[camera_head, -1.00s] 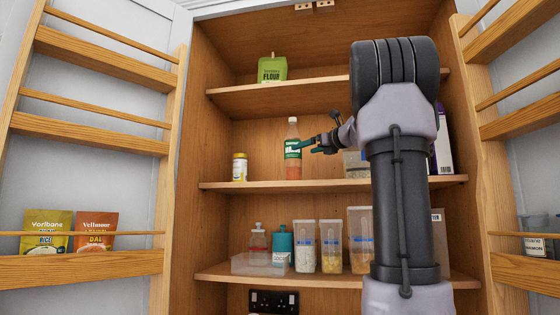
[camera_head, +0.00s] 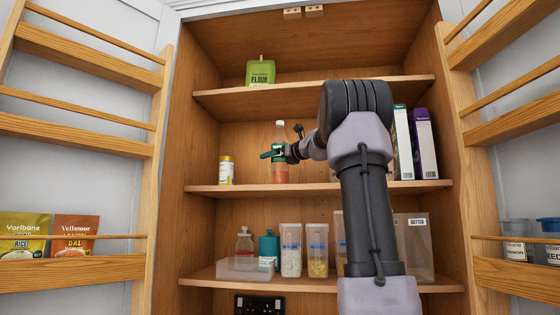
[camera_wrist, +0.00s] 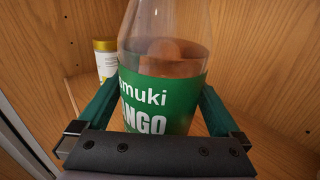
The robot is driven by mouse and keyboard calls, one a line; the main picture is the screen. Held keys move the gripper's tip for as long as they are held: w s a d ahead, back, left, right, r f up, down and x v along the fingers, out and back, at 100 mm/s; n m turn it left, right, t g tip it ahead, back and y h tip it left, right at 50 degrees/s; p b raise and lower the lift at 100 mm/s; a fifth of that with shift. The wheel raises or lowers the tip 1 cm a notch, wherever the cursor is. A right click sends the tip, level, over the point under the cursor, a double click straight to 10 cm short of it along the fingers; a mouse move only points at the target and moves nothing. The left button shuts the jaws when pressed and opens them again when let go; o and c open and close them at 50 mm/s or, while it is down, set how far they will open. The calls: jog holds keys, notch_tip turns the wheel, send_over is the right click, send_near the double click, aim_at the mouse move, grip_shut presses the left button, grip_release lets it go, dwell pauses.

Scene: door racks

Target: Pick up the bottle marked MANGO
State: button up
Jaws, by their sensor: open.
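The MANGO bottle (camera_wrist: 165,85) is clear with a green label and orange-brown contents. It stands upright on the middle shelf, and in the head view the bottle (camera_head: 280,172) is partly covered by my gripper. My gripper (camera_head: 268,154) is open at label height. In the wrist view the green fingers of my gripper (camera_wrist: 158,105) lie on either side of the bottle, with a small gap visible at the left. The lower end of the label and the bottle's base are hidden behind the gripper body.
A yellow-and-white jar (camera_head: 226,170) stands left of the bottle; it also shows in the wrist view (camera_wrist: 106,58). Two cartons (camera_head: 424,143) stand at the right of the shelf (camera_head: 230,188).

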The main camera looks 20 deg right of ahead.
grip_shut()
jog(key=shift+r, duration=0.1)
jog(key=shift+s+r, duration=0.1)
